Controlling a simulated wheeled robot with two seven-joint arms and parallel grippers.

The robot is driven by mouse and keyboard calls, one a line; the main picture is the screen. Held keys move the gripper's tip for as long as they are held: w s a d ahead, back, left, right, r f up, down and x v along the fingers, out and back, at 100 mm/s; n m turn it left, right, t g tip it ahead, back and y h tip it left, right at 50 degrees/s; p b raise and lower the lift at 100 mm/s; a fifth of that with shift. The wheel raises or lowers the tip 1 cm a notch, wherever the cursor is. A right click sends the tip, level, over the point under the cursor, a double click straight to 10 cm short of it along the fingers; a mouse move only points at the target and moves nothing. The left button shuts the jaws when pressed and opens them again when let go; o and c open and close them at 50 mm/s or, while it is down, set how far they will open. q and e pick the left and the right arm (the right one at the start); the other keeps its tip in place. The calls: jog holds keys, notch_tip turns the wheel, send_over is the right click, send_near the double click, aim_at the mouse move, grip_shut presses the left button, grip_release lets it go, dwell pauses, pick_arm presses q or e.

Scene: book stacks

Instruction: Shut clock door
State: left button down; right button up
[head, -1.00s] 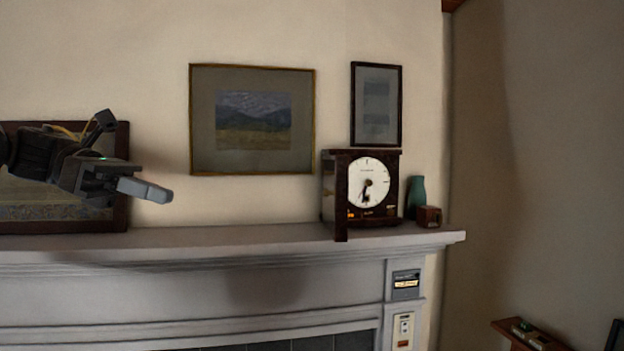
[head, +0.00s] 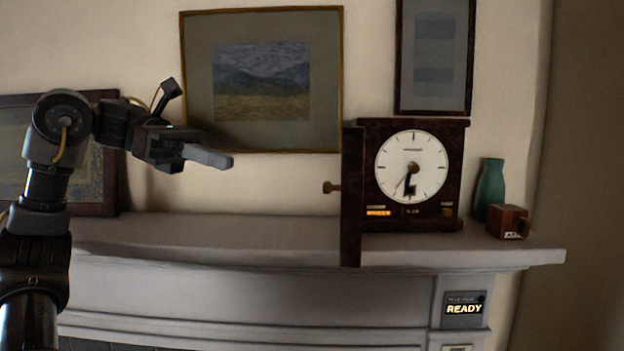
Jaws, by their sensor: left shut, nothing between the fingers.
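The clock (head: 412,172) stands on the mantel shelf, a dark wooden case with a white round dial. Its dark door (head: 352,197) hangs open at the clock's left side and sticks out toward me, seen nearly edge-on. A small brown knob (head: 331,187) points left from the door. My left gripper (head: 229,161) is shut and empty, above the shelf to the left of the door, with a clear gap between its fingertips and the knob. My right gripper is not in view.
The mantel shelf (head: 240,235) is bare left of the door. A teal vase (head: 490,188) and a small brown box (head: 507,221) stand right of the clock. Framed pictures hang behind, and a panel (head: 463,309) below reads READY.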

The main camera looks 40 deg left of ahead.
pick_arm(q)
jog(key=s+d+b, duration=0.1)
jog(key=b, duration=0.5)
send_near(345, 184)
jog(key=w+d+f, duration=0.2)
jog(key=f, duration=0.1)
jog(key=shift+w+d, duration=0.2)
